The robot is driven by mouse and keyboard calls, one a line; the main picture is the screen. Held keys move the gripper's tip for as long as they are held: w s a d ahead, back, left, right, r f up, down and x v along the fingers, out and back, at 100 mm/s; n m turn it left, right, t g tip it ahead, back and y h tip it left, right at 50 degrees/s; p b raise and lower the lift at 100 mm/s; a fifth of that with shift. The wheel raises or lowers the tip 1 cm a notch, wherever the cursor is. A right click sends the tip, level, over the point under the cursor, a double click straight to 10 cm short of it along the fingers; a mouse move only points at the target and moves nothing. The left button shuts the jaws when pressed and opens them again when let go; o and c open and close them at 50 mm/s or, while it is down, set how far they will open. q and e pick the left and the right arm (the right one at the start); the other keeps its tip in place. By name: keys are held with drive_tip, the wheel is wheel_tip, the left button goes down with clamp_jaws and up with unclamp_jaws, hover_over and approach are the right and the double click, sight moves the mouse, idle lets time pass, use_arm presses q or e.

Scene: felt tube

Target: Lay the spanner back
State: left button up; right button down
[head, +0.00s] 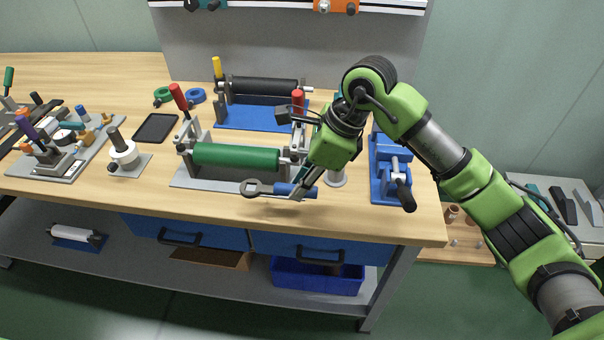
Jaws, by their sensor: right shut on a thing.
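The spanner (268,188) has a dark grey ring end pointing left and a blue grip. My right gripper (303,186) comes down from the upper right and is shut on the spanner's blue grip. The spanner lies roughly level in front of the green roller (236,155), near the bench's front edge. I cannot tell for sure whether it touches the wooden top. The right end of the green roller's stand is partly hidden by my right gripper and wrist. My left gripper is not in view.
Behind stands a black roller (264,87) on a blue base. A blue vise (390,170) stands to the right. A white cylinder on a plate (123,155) and a black tablet (156,127) lie left. Bare wood (215,203) runs along the front edge.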

drive_tip(key=shift+f, duration=0.2)
drive_tip(key=shift+s+f, duration=0.1)
drive_tip(key=shift+f, duration=0.15)
drive_tip(key=shift+f+b, duration=0.3)
drive_tip(key=shift+f, duration=0.05)
drive_tip(key=shift+f+b, duration=0.35)
drive_tip(key=shift+f, duration=0.8)
drive_tip(key=shift+f+b, duration=0.3)
drive_tip(key=shift+f, duration=0.3)
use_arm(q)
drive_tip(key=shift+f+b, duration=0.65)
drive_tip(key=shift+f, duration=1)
use_arm(e)
drive_tip(key=shift+f, duration=0.55)
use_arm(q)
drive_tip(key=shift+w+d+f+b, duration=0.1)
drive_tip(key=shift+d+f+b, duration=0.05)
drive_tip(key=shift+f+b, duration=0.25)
use_arm(e)
drive_tip(key=shift+f, duration=0.2)
